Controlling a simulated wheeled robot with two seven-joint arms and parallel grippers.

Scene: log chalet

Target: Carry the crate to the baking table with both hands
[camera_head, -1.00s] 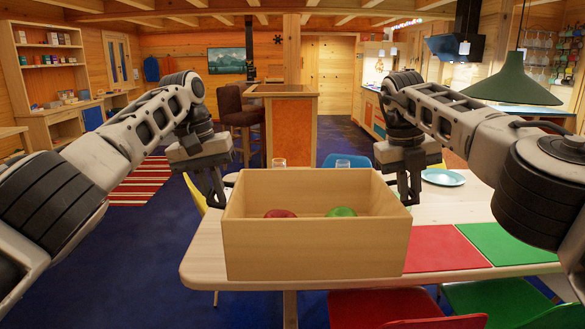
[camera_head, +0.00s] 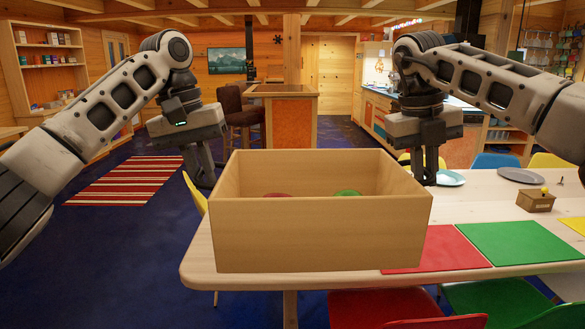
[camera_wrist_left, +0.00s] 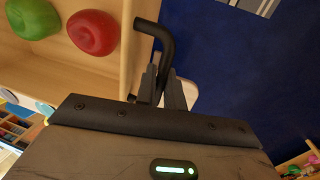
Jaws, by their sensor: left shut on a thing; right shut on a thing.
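The crate (camera_head: 318,232) is a plain wooden open box in the middle of the head view, in front of and seemingly above the near end of the dining table (camera_head: 195,262). A red apple (camera_head: 276,194) and a green apple (camera_head: 346,192) lie inside, mostly hidden by the front wall. Both show in the left wrist view, red (camera_wrist_left: 93,32) and green (camera_wrist_left: 33,17). My left gripper (camera_head: 206,180) is shut on a dark bent handle (camera_wrist_left: 165,40) at the crate's left side. My right gripper (camera_head: 430,178) is shut at its right side; its handle is hidden.
Red (camera_head: 438,250) and green (camera_head: 520,243) mats, a plate (camera_head: 450,178) and a small box (camera_head: 536,200) are on the table to the right. Chairs surround it. A counter with an orange panel (camera_head: 292,120) stands behind.

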